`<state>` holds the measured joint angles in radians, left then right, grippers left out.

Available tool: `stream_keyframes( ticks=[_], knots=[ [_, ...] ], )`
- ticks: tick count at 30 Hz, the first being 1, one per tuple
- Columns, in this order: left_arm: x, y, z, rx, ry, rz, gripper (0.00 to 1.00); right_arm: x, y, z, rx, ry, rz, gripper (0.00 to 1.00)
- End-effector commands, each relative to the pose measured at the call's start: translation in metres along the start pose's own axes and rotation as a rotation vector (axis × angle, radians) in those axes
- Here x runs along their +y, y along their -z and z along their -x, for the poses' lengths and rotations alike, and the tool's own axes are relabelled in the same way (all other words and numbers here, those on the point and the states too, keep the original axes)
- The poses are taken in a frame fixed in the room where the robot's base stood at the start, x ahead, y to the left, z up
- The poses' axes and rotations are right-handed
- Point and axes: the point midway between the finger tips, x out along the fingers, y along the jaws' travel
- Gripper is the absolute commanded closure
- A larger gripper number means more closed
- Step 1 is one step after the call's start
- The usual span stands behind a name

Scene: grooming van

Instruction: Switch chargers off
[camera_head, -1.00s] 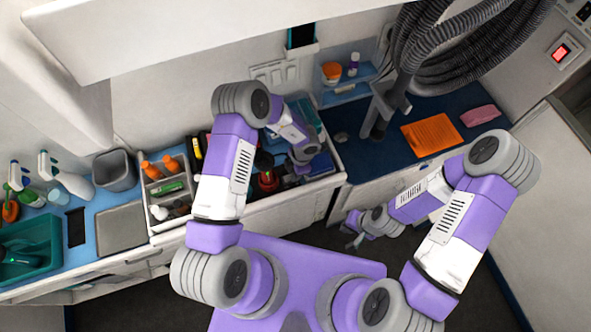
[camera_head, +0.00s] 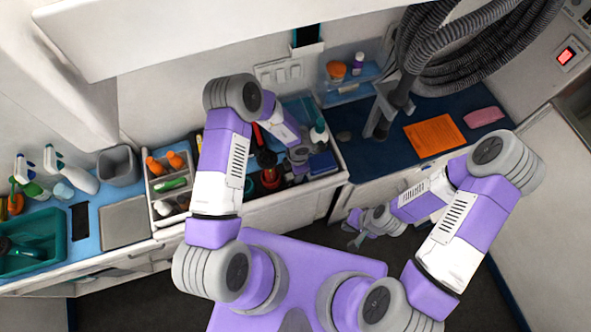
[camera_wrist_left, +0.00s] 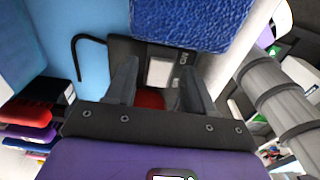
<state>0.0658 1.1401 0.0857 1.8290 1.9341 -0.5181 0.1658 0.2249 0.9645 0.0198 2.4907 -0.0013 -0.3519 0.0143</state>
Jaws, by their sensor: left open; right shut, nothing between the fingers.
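In the left wrist view, my left gripper (camera_wrist_left: 158,88) is open. Between and beyond its fingers is a black box-shaped device (camera_wrist_left: 126,48) with a pale rectangular panel and a small white marking. It may be a charger; I cannot tell its switch state. A red patch shows low between the fingers. In the head view, the left arm reaches down into the crowded drawer-like tray (camera_head: 338,172), and its fingertips are not clear. My right gripper (camera_head: 355,234) is shut and empty, in front of the white cabinet. A lit red switch (camera_head: 566,56) is on the right wall.
A blue textured block (camera_wrist_left: 192,18) stands close beyond the device. White wall plates (camera_head: 279,72) are behind the tray. An orange mat (camera_head: 433,135) and pink cloth (camera_head: 483,117) lie on the dark blue counter. Grey hoses (camera_head: 420,60) hang above. A teal basin (camera_head: 35,245) is at left.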

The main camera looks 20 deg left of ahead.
Motion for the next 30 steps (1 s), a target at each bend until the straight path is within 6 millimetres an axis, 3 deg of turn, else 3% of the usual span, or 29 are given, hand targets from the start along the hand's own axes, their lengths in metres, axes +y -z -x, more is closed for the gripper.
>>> stream_keyframes(
  ticks=[5,16,30],
  knots=[
    [0.001,0.000,0.013,-0.001,-0.001,0.000,0.47,0.000,0.000,0.001,0.000,0.000,0.000,1.00],
    [0.001,0.000,0.069,-0.001,-0.001,0.001,0.47,-0.002,0.000,0.006,0.000,0.000,0.000,1.00],
    [0.000,0.000,0.076,0.000,0.000,0.000,0.47,-0.002,0.000,0.006,0.000,0.000,0.000,1.00]
  ],
)
